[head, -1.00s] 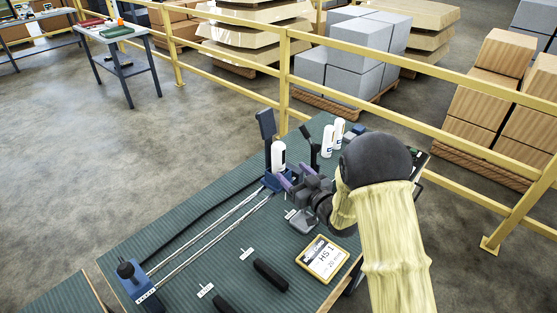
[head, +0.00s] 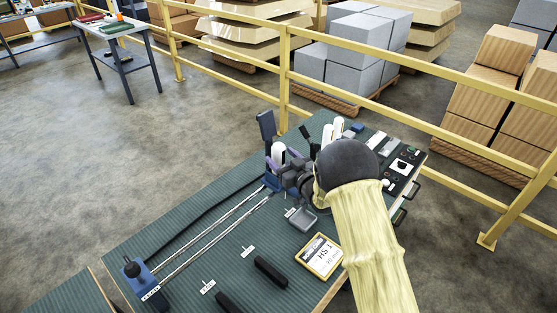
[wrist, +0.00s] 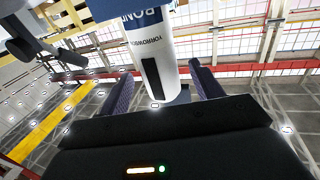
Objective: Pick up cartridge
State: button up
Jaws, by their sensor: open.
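A white cartridge (head: 278,151) stands upright at the far end of the rail device, partly hidden by my gripper. In the wrist view the cartridge (wrist: 152,50) is white with a blue band and dark lettering, and it lies between the two purple-padded fingers. My gripper (wrist: 163,88) is open, with a finger to each side of the cartridge and a visible gap at the right. In the head view my gripper (head: 282,165) is at the cartridge, its fingers partly hidden by my arm.
Two more white bottles (head: 333,130) stand just beyond my wrist. Twin metal rails (head: 213,232) run to a blue end block (head: 139,276). A small grey tray (head: 301,218), a yellow-framed sign (head: 319,256) and a black bar (head: 271,272) lie nearby. A yellow railing (head: 283,75) stands behind the table.

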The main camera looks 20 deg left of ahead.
jog(key=shift+w+a, duration=0.3)
jog(key=shift+a, duration=0.05)
jog(key=shift+c, duration=0.5)
jog(key=c, duration=1.2)
jog(key=shift+r, duration=0.1)
notch_tip(320, 180, up, 28)
jog(key=b, duration=0.3)
